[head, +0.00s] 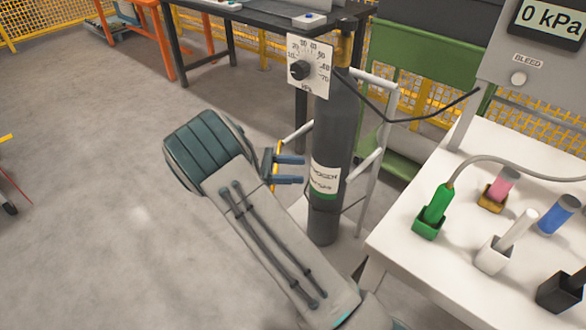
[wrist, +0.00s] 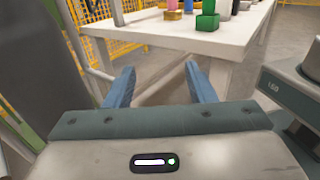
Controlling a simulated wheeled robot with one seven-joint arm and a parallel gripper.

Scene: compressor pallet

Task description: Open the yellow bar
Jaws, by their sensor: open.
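A thin yellow strip (head: 277,152) shows beside my gripper in the head view; it may be part of the yellow bar, but most of it is hidden and I cannot tell how it is attached. My gripper (head: 303,169) is open, its two blue fingers pointing right toward the dark nitrogen cylinder (head: 325,215). I cannot tell whether the fingers touch anything. In the wrist view my gripper (wrist: 160,87) is open with nothing held between the fingers. No yellow bar can be made out between them there.
The cylinder stands by a pale tubular frame (head: 372,165). A white table (head: 405,250) with colored parts in holders is at the right; it also shows in the wrist view (wrist: 180,42).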

